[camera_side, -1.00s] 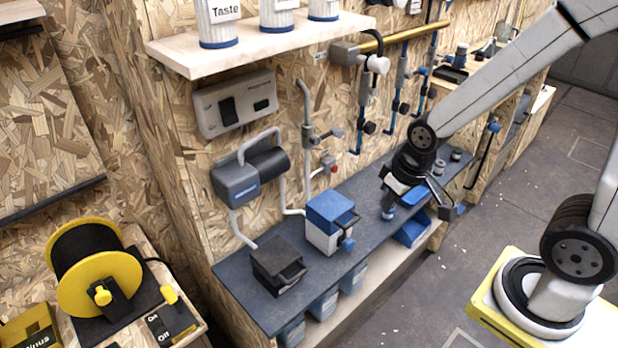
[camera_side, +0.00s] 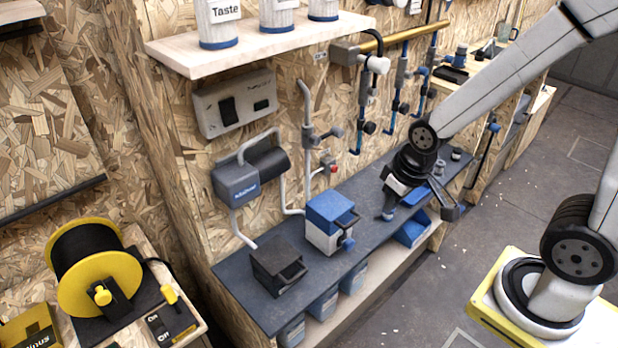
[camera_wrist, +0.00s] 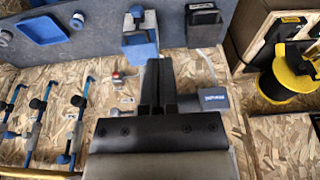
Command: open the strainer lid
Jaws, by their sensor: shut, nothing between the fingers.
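A white box with a blue lid and a dark handle (camera_side: 330,214) stands on the dark bench; it looks like the strainer, though no label names it. Its lid looks closed. A blue knob sits on its front. In the wrist view the same box (camera_wrist: 139,42) shows upside down, beyond my fingertips. My gripper (camera_side: 388,214) is low over the bench, to the right of the box and apart from it. In the wrist view my gripper (camera_wrist: 157,62) has its two dark fingers together, with nothing between them.
A dark open box (camera_side: 277,266) stands left of the blue-lidded box. A grey-blue unit with pipes (camera_side: 236,182) hangs on the wall behind. A blue tray (camera_side: 411,232) lies on the bench's right part. A shelf with jars (camera_side: 262,43) overhangs above.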

